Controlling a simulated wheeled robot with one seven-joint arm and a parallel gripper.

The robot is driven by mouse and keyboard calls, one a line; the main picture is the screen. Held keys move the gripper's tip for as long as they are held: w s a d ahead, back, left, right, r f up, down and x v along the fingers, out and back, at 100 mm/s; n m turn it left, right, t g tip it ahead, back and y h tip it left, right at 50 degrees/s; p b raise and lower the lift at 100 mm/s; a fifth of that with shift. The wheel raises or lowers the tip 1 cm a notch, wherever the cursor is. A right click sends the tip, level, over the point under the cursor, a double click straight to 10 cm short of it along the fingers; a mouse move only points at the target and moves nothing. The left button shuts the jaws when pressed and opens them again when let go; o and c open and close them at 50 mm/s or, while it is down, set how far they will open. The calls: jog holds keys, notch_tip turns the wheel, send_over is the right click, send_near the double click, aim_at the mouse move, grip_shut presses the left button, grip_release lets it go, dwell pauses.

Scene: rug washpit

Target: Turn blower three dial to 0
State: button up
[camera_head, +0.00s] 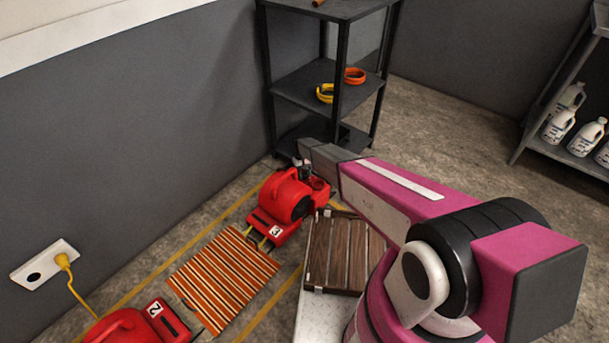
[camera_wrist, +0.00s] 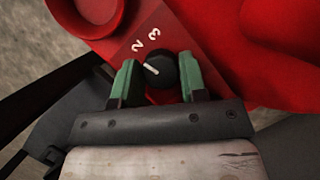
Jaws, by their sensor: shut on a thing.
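Blower three (camera_head: 287,198) is a red blower with a white label marked 3, standing on the floor near the shelf rack. Its dial (camera_wrist: 158,68) is a black knob with a white pointer line, seen in the wrist view on the red housing. The numbers 2 and 3 are printed above it; other marks are hidden. The pointer slants to the upper left, roughly away from the 3. My gripper (camera_wrist: 160,79) has green-padded fingers on both sides of the dial and is shut on it. In the head view my arm hides the dial.
A black shelf rack (camera_head: 297,90) holding yellow and orange rings stands behind blower three. A striped rug (camera_head: 224,279) lies between blower three and blower two (camera_head: 140,325). A slatted wooden pallet (camera_head: 343,254) lies beside my arm. A yellow cord runs from a wall socket (camera_head: 45,264).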

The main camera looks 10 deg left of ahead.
jog(key=n+t+h, duration=0.1)
jog(key=n, duration=0.5)
jog(key=shift+s+n+t+h, duration=0.1)
jog(key=shift+n+t+h, duration=0.2)
jog(key=shift+t+h, duration=0.1)
jog(key=n+t, duration=0.1)
jog(key=n, duration=0.2)
jog(key=n+t, duration=0.1)
jog(key=n, duration=0.2)
jog(key=shift+a+h, duration=0.1)
jog(key=shift+h, duration=0.2)
jog(key=o, duration=0.9)
jog(key=v, duration=1)
jog(key=shift+a+r, duration=0.2)
jog(key=shift+r, duration=0.1)
